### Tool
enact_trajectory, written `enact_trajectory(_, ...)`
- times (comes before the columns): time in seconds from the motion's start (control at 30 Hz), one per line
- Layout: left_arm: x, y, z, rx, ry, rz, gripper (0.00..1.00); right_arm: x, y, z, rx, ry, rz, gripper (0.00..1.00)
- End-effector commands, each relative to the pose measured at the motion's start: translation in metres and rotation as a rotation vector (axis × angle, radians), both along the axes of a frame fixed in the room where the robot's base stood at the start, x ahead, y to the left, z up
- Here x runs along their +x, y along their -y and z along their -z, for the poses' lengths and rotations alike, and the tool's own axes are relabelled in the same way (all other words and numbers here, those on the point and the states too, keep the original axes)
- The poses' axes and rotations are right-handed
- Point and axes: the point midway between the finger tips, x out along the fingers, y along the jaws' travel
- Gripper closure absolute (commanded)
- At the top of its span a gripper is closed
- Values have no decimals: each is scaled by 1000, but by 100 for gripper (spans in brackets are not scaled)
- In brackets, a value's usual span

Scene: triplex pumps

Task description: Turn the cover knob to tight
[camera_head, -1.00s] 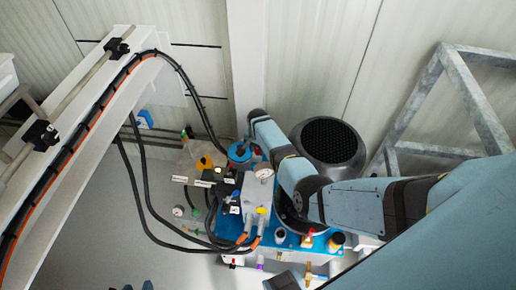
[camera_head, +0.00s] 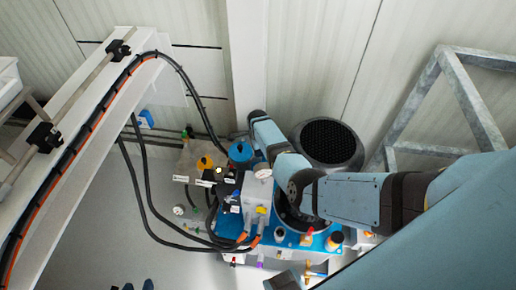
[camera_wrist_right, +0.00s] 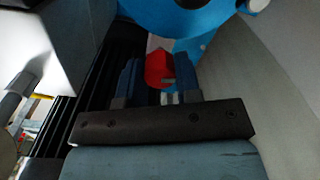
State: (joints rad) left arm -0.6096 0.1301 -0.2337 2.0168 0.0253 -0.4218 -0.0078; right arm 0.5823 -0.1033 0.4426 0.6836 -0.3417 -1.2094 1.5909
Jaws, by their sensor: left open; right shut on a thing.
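In the right wrist view, a red knob (camera_wrist_right: 159,66) sits between the two fingers of my right gripper (camera_wrist_right: 160,84), which is shut on it. A blue rounded part (camera_wrist_right: 180,18) is just beyond the knob. I cannot read any tight mark or the knob's angle. In the head view, my right arm reaches across the blue pump unit (camera_head: 290,238), and its gripper and the red knob are hidden.
A round black-grilled motor (camera_head: 328,143) stands behind my right arm. Black hoses (camera_head: 142,190) loop left of the pump, beside gauges and small valves. A white beam (camera_head: 95,110) crosses the left side, and a metal frame (camera_head: 470,95) stands at right. The floor at lower left is clear.

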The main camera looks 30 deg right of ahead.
Motion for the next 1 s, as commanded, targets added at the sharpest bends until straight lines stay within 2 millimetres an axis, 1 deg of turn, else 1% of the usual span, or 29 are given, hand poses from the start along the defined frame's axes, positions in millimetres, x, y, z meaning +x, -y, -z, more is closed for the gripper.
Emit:
enact_trajectory(0.2,0,0,0,0,0,0,57,0,-1,0,1,-1,134,92)
enact_trajectory(0.4,0,0,0,0,0,1,57,0,-1,0,1,-1,207,92)
enact_trajectory(0.67,0,0,0,1,-1,1,57,0,-1,0,0,-1,241,92)
enact_trajectory(1.0,0,0,0,0,0,1,57,0,-1,0,0,-1,243,92)
